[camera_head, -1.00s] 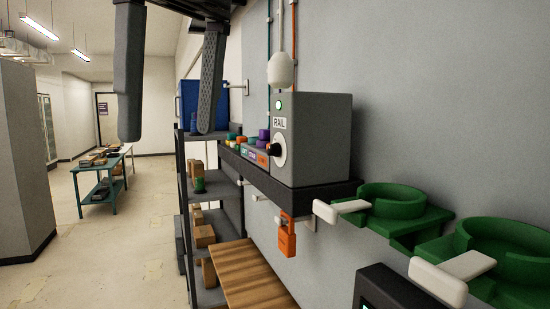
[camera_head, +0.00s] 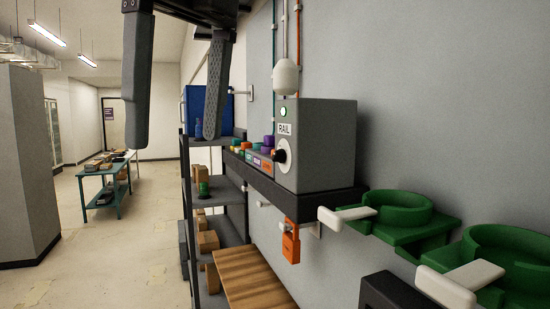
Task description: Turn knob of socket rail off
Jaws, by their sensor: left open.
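The socket rail box (camera_head: 325,146) is a grey box labelled RAIL on a dark wall shelf, right of the middle. Its knob (camera_head: 281,156) is a round white dial with a dark centre, on the face turned toward the left. A small green light (camera_head: 283,110) glows above the label. My left gripper (camera_head: 174,135) hangs in from the top, with two long dark fingers spread wide apart and nothing between them. It shows left of the box and apart from it. My right gripper is not in view.
Colored buttons (camera_head: 248,145) sit left of the box on the shelf (camera_head: 306,197). An orange padlock (camera_head: 291,243) hangs below. Green round holders (camera_head: 402,214) with white handles jut from the wall at right. A dark rack (camera_head: 219,190) stands behind; the floor at left is open.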

